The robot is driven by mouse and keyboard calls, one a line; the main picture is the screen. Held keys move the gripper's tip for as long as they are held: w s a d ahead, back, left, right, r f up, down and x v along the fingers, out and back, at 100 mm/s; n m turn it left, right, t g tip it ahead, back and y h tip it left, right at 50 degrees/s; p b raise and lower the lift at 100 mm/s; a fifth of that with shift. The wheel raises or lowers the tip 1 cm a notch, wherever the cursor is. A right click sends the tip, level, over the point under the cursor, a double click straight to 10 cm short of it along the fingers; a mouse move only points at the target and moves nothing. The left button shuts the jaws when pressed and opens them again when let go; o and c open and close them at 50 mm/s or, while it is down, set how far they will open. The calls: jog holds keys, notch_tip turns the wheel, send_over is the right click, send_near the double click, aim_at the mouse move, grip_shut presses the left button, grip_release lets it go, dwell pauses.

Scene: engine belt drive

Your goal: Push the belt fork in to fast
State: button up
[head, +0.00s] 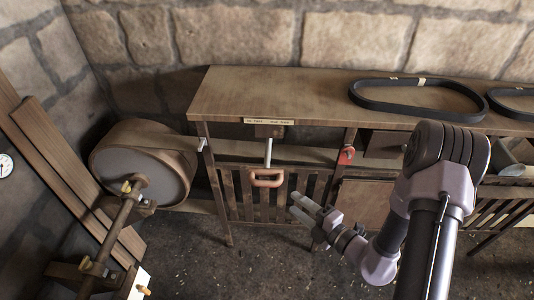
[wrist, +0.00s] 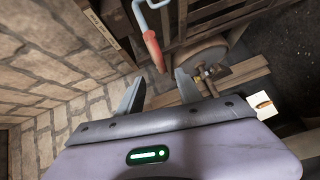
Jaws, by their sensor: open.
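The belt fork shows in the head view as a pale upright rod (head: 268,152) with a reddish-brown handle (head: 267,178) at its lower end, in front of the slatted gate under the bench. In the wrist view its handle (wrist: 153,50) hangs from a bent grey rod, ahead of my fingers. My gripper (head: 297,206) is open and empty, below and right of the handle in the head view and apart from it. In the wrist view the handle's end lies between my open fingertips (wrist: 158,77) in the picture, beyond them. How far the fork is in or out is unclear.
A labelled strip (head: 268,121) sits on the bench (head: 285,95) edge above the fork. A large drum (head: 140,170) with a belt stands left. A red lever (head: 346,155) is right of the fork. A black belt (head: 400,107) lies on the bench. Floor before the gate is clear.

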jog(key=b+x, duration=0.3)
jog(key=x, duration=1.3)
jog(key=shift+a, duration=0.55)
jog(key=shift+c, duration=0.4)
jog(key=shift+s, duration=0.15)
grip_shut()
jog(key=shift+f, duration=0.1)
